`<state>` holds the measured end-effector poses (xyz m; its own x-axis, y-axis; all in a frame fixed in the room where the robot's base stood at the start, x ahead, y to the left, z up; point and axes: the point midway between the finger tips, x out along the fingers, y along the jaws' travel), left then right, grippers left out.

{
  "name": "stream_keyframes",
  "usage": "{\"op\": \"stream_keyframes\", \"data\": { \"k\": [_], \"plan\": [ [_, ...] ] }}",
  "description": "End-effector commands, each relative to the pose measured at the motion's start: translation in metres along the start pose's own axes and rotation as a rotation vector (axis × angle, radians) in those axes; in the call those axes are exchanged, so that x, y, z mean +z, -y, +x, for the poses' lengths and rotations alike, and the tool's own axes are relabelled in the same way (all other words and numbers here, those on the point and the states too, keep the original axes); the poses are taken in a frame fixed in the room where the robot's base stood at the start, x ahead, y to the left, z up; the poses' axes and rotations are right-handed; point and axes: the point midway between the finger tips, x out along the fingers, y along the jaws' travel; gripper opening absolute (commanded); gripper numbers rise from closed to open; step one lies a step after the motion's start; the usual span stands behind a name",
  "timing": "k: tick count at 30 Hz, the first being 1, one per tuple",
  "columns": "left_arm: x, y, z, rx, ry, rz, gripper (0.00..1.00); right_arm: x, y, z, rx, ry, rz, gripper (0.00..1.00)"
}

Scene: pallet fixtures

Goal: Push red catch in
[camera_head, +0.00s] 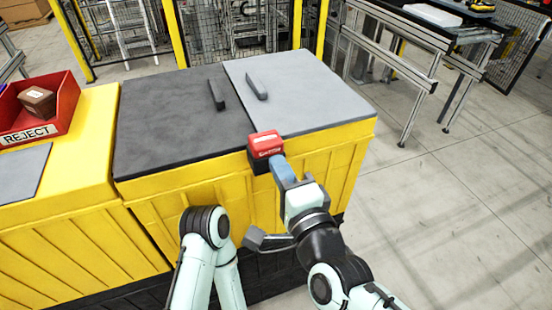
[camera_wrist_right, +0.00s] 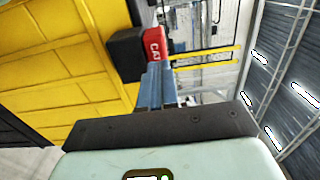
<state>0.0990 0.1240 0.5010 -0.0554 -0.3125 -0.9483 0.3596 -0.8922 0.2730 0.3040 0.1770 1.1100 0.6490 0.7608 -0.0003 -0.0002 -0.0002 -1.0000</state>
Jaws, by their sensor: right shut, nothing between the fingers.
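The red catch (camera_head: 266,145) sits at the front top edge of the yellow fixture, where the dark and light grey lids meet. A black block is under it. The catch also shows in the right wrist view (camera_wrist_right: 154,44), partly hidden behind the fingers. My right gripper (camera_head: 279,163) is shut and empty, its blue fingers pointing at the catch's front. In the right wrist view its fingertips (camera_wrist_right: 160,68) overlap the catch's near edge; I cannot tell whether they touch.
The fixture's dark lid (camera_head: 165,125) and light grey lid (camera_head: 310,90) each carry a handle. A red REJECT bin (camera_head: 62,112) holding a brown box (camera_head: 38,101) stands at left. An aluminium-framed table (camera_head: 400,55) stands at back right. Floor at right is clear.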

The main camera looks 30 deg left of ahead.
Motion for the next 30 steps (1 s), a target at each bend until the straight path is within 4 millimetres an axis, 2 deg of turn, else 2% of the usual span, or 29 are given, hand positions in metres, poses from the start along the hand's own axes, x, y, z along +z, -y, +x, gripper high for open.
{"op": "stream_keyframes", "data": {
  "k": [3,6,19,25,30],
  "plan": [
    [0.001,0.0,-0.001,0.0,0.002,0.0,0.87,0.001,0.0,0.015,0.0,0.001,-0.001,0.0],
    [0.001,0.0,-0.001,-0.001,0.002,0.0,0.87,0.0,0.0,0.021,0.0,0.0,0.0,0.0],
    [0.001,0.0,-0.001,-0.001,0.002,0.0,0.87,0.0,0.0,0.026,0.0,0.0,0.0,0.0],
    [-0.002,0.001,0.004,0.001,-0.005,0.0,0.87,0.0,-0.001,0.051,0.0,-0.001,-0.001,0.0],
    [-0.003,0.001,0.005,0.002,-0.008,0.001,0.87,0.0,0.0,0.06,0.0,0.0,0.0,0.0]
  ]
}}
